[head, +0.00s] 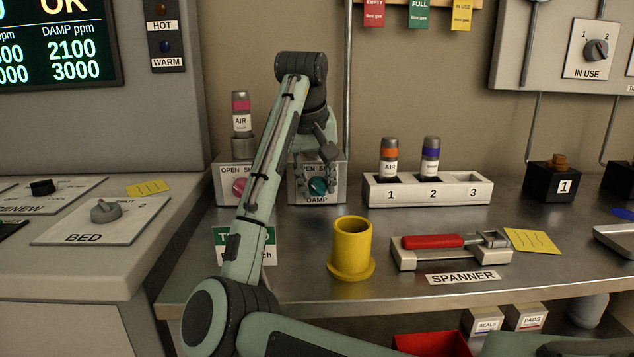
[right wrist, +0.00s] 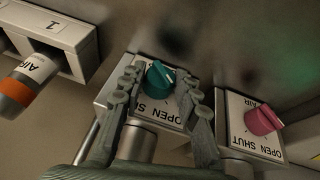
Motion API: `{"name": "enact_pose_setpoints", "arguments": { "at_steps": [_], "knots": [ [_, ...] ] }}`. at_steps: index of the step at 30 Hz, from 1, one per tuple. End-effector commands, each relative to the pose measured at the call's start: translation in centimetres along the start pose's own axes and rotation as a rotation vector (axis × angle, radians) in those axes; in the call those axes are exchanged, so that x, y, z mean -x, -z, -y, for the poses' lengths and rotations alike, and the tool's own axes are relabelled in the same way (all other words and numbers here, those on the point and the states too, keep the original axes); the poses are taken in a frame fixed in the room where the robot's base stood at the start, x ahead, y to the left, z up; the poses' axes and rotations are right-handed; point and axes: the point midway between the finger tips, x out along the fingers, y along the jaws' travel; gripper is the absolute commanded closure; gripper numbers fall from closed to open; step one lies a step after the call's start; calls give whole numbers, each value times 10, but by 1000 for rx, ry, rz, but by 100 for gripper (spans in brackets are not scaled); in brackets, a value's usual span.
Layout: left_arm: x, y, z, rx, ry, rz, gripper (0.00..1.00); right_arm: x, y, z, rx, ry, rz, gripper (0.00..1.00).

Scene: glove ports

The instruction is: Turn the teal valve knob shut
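The teal valve knob (head: 318,186) sits on the front of a grey box labelled DAMP, with OPEN and SHUT lettering partly covered. In the right wrist view the teal knob (right wrist: 160,76) shows between my right gripper's two fingers. My right gripper (head: 325,165) is open in front of the box. In the right wrist view my right gripper (right wrist: 158,96) has one finger on each side of the knob, with gaps visible. I cannot tell how far the fingertips are from the panel. My left gripper is not in view.
A pink knob (head: 240,188) on the neighbouring AIR box is close by, partly behind my arm. A yellow cup (head: 351,250) stands in front on the metal bench. A cartridge rack (head: 452,191) and a red-handled spanner (head: 432,241) are to the right.

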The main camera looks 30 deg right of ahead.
Motion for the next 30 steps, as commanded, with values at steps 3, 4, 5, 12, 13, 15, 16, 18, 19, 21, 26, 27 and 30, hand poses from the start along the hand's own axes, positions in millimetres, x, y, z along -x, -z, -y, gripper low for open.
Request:
{"name": "enact_pose_setpoints", "arguments": {
  "at_steps": [3, 4, 5, 12, 13, 15, 16, 18, 19, 21, 26, 27, 30],
  "knots": [
    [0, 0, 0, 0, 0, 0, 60, 0, 0, 0, 0, 0, 0, 90],
    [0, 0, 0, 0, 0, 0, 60, 0, 0, 0, 1, 0, 0, 94],
    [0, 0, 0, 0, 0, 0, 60, 0, 0, 0, 1, 0, 0, 98],
    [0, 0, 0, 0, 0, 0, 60, 0, 0, 0, -8, 18, -3, 98],
    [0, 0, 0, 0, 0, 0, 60, 1, 0, 0, -11, 26, -3, 98],
    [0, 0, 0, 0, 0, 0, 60, 0, 0, -1, -20, 49, -5, 98],
    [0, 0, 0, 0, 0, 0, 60, 0, 0, -1, -26, 60, -5, 98],
    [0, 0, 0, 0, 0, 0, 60, 1, 0, -2, -41, 96, -9, 98],
    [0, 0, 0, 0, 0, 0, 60, 1, 0, -2, -49, 113, -11, 98],
    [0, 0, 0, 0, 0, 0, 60, 1, 0, -3, -69, 159, -14, 98],
    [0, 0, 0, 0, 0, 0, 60, 1, 0, -5, -124, 288, -26, 98],
    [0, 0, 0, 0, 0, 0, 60, 0, 0, -5, -139, 323, -29, 98],
    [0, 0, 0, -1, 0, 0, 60, 0, 0, -7, -176, 412, -36, 98]
  ]
}}
